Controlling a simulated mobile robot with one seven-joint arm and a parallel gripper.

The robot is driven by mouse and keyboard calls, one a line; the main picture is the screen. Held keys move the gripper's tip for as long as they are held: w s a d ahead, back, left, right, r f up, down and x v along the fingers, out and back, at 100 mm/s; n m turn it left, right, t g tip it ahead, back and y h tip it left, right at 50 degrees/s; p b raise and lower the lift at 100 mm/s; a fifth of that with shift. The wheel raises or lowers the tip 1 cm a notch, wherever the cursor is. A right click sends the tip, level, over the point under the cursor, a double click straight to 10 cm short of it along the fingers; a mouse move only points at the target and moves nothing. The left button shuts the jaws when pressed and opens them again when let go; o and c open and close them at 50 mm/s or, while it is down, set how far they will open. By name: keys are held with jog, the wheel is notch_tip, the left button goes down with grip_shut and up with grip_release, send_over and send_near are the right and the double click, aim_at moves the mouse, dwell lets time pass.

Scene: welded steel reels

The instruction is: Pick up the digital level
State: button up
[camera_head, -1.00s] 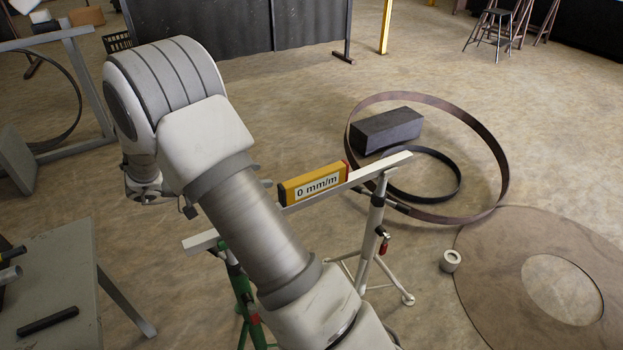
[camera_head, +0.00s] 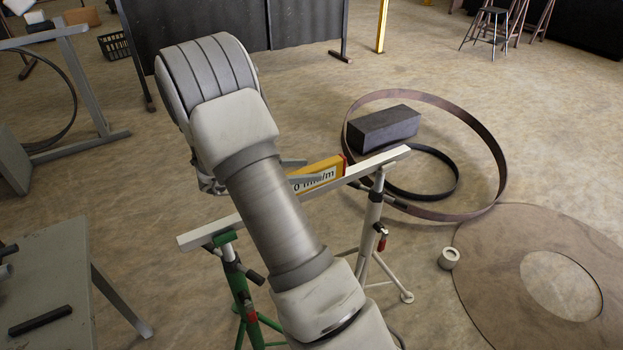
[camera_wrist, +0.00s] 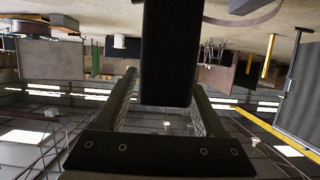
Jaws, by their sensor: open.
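The digital level (camera_head: 330,168) is a yellow box with a red right end and a "0 mm/m" display. It rests on a pale beam (camera_head: 375,166) carried by trestle stands. My gripper (camera_head: 312,170) is at the level's left end, with one finger on the far side and one across the front, partly covering the display. My arm hides the level's left part. In the wrist view, a dark block, seemingly the level's end (camera_wrist: 170,50), lies between the two open fingers of my gripper (camera_wrist: 165,85). Whether they touch it cannot be told.
A green stand (camera_head: 238,285) and a pale stand (camera_head: 370,235) hold the beam. Behind are a large steel ring (camera_head: 497,150), a smaller dark ring (camera_head: 457,180) and a dark block (camera_head: 383,128). A grey table (camera_head: 60,260) stands at the left. A round plate (camera_head: 490,290) lies at the right.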

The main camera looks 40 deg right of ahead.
jog(key=x, duration=0.2)
jog(key=shift+d+f, duration=0.15)
jog(key=shift+d, duration=0.05)
grip_shut()
